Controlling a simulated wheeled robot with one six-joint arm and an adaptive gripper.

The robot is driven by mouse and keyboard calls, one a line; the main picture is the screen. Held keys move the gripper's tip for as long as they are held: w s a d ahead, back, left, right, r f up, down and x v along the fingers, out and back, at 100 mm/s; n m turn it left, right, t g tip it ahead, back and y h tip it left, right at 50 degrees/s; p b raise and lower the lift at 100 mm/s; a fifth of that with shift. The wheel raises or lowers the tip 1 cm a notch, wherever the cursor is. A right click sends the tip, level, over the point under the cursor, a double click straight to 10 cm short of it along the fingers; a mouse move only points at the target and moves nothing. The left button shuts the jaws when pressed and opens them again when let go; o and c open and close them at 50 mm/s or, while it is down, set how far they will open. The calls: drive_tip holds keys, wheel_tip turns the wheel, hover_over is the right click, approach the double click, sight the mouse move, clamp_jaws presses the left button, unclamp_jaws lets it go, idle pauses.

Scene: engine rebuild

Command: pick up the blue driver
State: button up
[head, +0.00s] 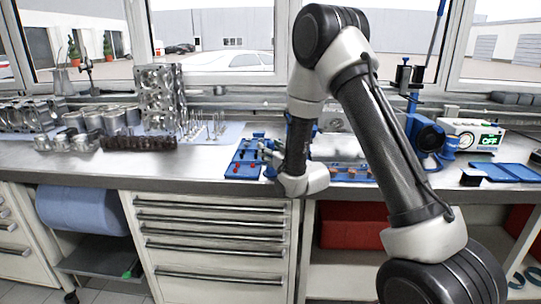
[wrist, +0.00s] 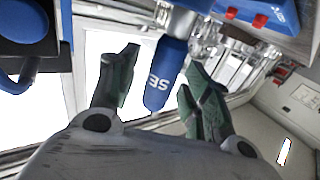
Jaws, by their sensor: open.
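In the wrist view the blue driver (wrist: 165,75) shows its blue handle with white lettering, pointing toward my palm. My gripper (wrist: 160,62) is open, with one green-padded finger on each side of the handle. Gaps show between the handle and both fingers, so it is not gripped. The far end of the driver is hard to make out among the metal parts behind it. In the head view my wrist is low over the bench by the blue tray (head: 243,170), and I cannot make out the driver there.
Engine parts (head: 160,95) stand on the bench at left. More blue trays (head: 510,172) and a device reading OFF (head: 472,136) are at right. Drawers (head: 210,235) sit below the bench. A blue tray with red pieces (wrist: 258,14) is at the wrist view's upper right.

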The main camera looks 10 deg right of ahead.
clamp_jaws()
idle(0.3)
